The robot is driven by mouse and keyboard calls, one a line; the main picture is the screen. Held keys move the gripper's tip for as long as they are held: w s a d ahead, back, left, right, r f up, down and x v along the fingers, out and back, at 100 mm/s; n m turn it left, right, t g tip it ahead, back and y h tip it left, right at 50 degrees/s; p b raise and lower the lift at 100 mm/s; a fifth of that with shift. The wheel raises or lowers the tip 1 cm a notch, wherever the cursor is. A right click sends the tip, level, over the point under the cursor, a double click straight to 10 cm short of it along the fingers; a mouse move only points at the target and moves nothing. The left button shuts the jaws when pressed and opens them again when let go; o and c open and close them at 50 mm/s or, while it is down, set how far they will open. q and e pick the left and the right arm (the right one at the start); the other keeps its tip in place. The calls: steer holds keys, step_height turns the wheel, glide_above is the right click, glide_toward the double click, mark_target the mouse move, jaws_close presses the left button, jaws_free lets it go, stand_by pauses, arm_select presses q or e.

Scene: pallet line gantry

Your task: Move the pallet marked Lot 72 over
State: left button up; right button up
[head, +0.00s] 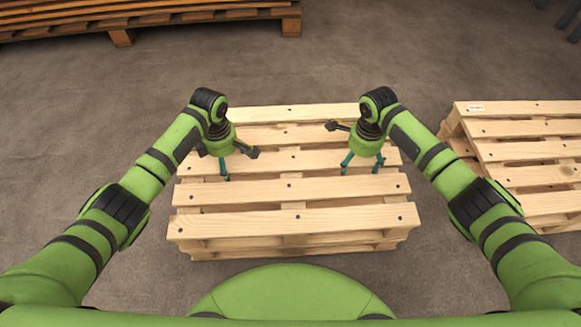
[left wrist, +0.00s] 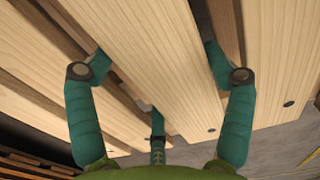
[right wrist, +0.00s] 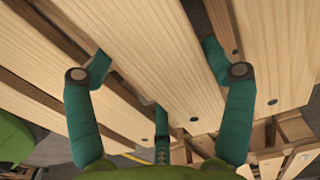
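A pale wooden pallet (head: 290,219) lies in front of me in the head view; I see no marking on its visible boards. A second pale pallet (head: 530,128) at the right has a small white label (head: 476,108) on its far left corner; the print is too small to read. My left gripper (head: 238,165) is over the left half of the middle pallet, and my right gripper (head: 360,172) over its right half. In each wrist view the teal fingers are spread at either side of a deck board (left wrist: 150,60), (right wrist: 155,50). Fingertip contact is unclear.
A darker brown pallet stack (head: 150,20) stands at the back left. A strip of bare grey floor (head: 430,110) separates the middle pallet from the right one. Dark posts (head: 573,30) show at the top right.

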arm_select(q)
steer(key=shift+r, duration=0.15)
arm_select(e)
steer(key=shift+w+r, duration=0.1)
steer(key=shift+r, duration=0.1)
